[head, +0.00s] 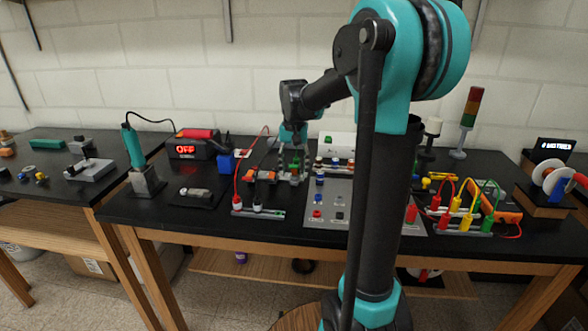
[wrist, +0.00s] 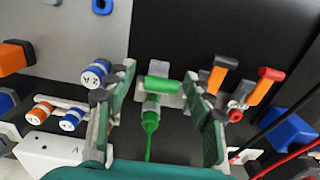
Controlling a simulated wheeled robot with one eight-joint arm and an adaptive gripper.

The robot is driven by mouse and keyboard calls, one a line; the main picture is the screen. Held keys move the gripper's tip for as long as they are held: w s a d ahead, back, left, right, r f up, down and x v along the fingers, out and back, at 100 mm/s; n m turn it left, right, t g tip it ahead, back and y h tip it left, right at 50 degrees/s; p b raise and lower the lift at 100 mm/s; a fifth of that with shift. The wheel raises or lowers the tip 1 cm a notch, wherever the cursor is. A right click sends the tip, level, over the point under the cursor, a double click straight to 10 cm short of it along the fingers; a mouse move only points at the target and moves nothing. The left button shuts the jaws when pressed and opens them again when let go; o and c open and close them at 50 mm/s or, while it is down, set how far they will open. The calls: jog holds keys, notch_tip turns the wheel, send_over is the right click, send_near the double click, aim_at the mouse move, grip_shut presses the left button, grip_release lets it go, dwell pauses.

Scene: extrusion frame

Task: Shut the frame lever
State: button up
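My gripper (wrist: 160,72) is open in the wrist view, one finger on each side of a green-handled part (wrist: 163,84). This part has a green crossbar on a grey-white mount, with a green cylinder and a thin green strand below it. A gap shows between it and each finger. In the head view my gripper (head: 294,158) points down over the middle of the black bench, and the small parts under it are hard to make out. No part is marked as the frame lever, so I cannot tell for certain which it is.
Orange (wrist: 217,78) and red (wrist: 268,78) handled pieces stand right of the gripper in the wrist view. Labelled round pieces (wrist: 95,73) are to its left. In the head view, a grey panel (head: 325,235), a soldering iron (head: 134,147) and coloured leads (head: 467,195) crowd the bench.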

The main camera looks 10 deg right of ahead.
aim_at(294, 180)
jog(key=c, duration=0.9)
jog(key=shift+s+t, duration=0.15)
jog(key=shift+t, duration=0.15)
jog(key=shift+c, duration=0.2)
jog(key=shift+s+a+f+t+h, duration=0.1)
jog(key=shift+s+f+t+h, duration=0.15)
jog(key=shift+t, duration=0.35)
jog(key=shift+s+a+f+t+h, duration=0.15)
jog(key=shift+t+h, duration=0.1)
jog(key=shift+t, duration=0.35)
jog(key=t, duration=0.2)
jog(key=shift+s+f+t+h, duration=0.25)
jog(key=shift+f+t+h, duration=0.05)
jog(key=shift+f+h, duration=0.1)
jog(key=t, duration=0.1)
jog(key=f+t+h, duration=0.1)
jog(key=t, duration=0.1)
jog(key=shift+s+a, duration=0.1)
jog(key=shift+s, duration=0.1)
jog(key=shift+f+t+h, duration=0.2)
jog(key=shift+f+t, duration=0.05)
jog(key=shift+t, duration=0.4)
jog(key=shift+f+t+h, duration=0.2)
jog(key=shift+f+t, duration=0.05)
jog(key=shift+t, duration=0.4)
